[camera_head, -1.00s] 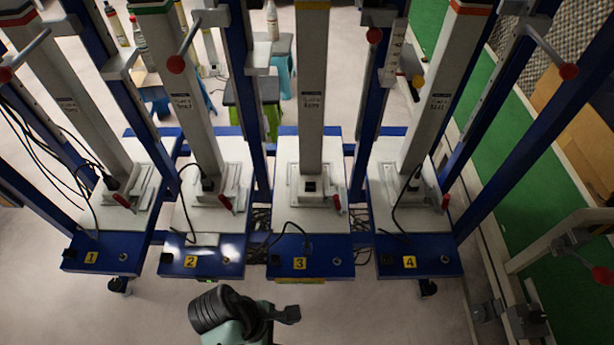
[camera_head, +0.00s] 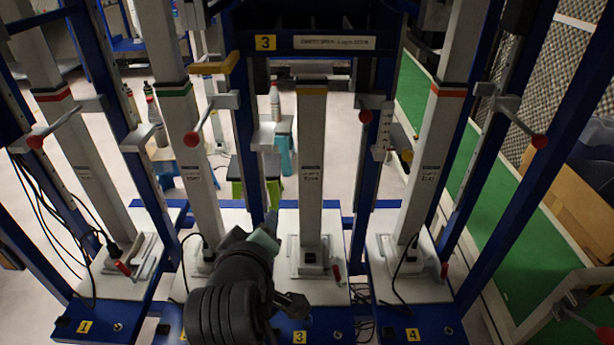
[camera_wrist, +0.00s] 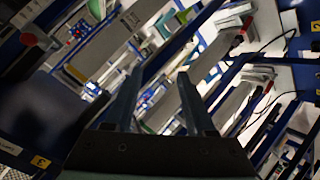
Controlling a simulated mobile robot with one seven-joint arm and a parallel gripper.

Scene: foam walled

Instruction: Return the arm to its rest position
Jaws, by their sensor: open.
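My gripper (camera_wrist: 160,75) shows in the wrist view with its two dark fingers apart and nothing between them. The wrist view is tilted and shows grey columns and blue frames beyond the fingers. In the head view my arm (camera_head: 235,285) rises from the bottom edge, dark with a pale teal link, and overlaps the space between stations 2 and 3. I cannot make out the gripper's fingers in the head view, or whether the arm touches anything.
Several numbered stations with grey columns stand ahead, including station 3's column (camera_head: 311,170) and station 4's column (camera_head: 440,150). Blue posts (camera_head: 375,180) and red-knobbed levers (camera_head: 192,139) stick out between them. A green strip (camera_head: 480,190) lies at right.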

